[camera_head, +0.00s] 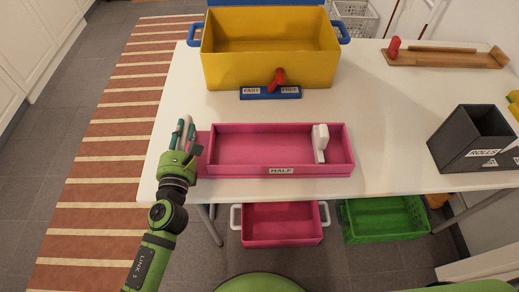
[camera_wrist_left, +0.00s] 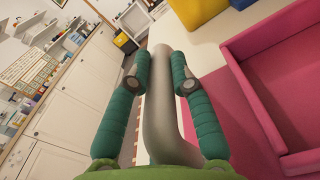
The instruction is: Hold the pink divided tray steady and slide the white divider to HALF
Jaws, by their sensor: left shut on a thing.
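The pink divided tray (camera_head: 240,170) lies on the white table, long side toward me. The white divider (camera_head: 320,143) stands upright across it, right of the middle. The HALF label (camera_head: 281,171) is on the middle of the front wall, left of the divider. My left gripper (camera_head: 185,135) is at the tray's left end. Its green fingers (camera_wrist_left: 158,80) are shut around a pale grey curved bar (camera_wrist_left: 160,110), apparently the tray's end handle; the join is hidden. The pink tray also shows in the left wrist view (camera_wrist_left: 250,105). My right gripper is not in view.
A yellow bin (camera_head: 240,70) with blue handles stands behind the tray, with a blue FAST/FREE plate (camera_head: 257,94) and red lever (camera_head: 278,78) before it. A grey ROLLS box (camera_head: 455,150) stands right. Clear table lies between tray and box.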

